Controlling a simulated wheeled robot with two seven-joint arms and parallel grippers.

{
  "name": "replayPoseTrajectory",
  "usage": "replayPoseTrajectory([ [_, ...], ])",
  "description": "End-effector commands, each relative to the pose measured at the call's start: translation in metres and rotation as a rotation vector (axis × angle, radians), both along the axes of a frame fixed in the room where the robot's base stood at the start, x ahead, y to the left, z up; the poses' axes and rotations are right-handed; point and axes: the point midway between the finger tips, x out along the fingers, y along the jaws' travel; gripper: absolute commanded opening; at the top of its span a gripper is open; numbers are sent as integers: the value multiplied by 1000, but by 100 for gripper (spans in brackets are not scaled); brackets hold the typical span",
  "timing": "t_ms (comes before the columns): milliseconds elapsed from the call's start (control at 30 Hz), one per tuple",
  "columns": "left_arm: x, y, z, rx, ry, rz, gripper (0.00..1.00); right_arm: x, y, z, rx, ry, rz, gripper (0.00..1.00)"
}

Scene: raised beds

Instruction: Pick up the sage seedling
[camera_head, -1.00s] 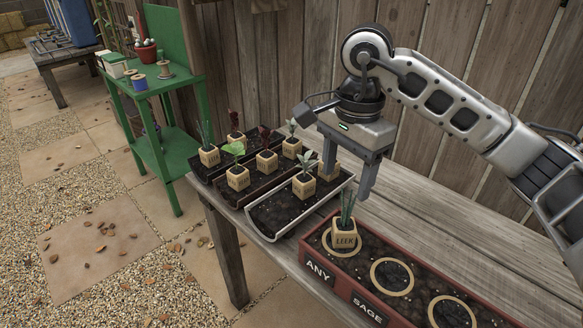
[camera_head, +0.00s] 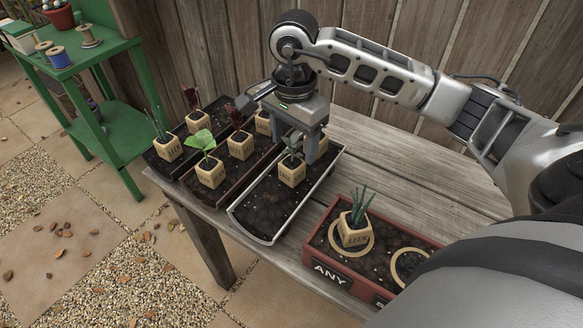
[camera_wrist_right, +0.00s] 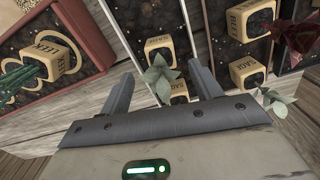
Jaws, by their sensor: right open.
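A sage seedling (camera_head: 292,172), grey-green leaves in a tan block pot, stands in the pale trough (camera_head: 262,220). In the right wrist view its leaves (camera_wrist_right: 158,76) lie between the fingers of my right gripper (camera_wrist_right: 160,72). The block marked SAGE (camera_wrist_right: 159,50) shows beyond the leaves. My right gripper (camera_head: 296,150) is open just above and around the seedling's top; I cannot tell if the fingers touch it. My left gripper is not in view.
A leek seedling (camera_head: 354,232) stands in the red planter (camera_head: 318,250), labelled ANY, right of the trough. Dark trays left of the trough hold several potted seedlings (camera_head: 241,145). A wooden fence stands behind the table (camera_head: 400,165). A green stand (camera_head: 125,135) is at left.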

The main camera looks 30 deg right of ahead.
Motion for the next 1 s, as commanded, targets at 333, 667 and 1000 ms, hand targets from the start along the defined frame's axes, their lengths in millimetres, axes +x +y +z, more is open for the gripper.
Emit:
replayPoseTrajectory([
  [333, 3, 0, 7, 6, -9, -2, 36, 0, -2, -32, 1, 5, 0, 64],
  [667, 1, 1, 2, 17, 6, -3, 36, 1, -4, -67, 0, 0, 0, 64],
  [1000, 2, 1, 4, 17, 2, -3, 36, 2, -3, -66, 0, -1, 1, 22],
])
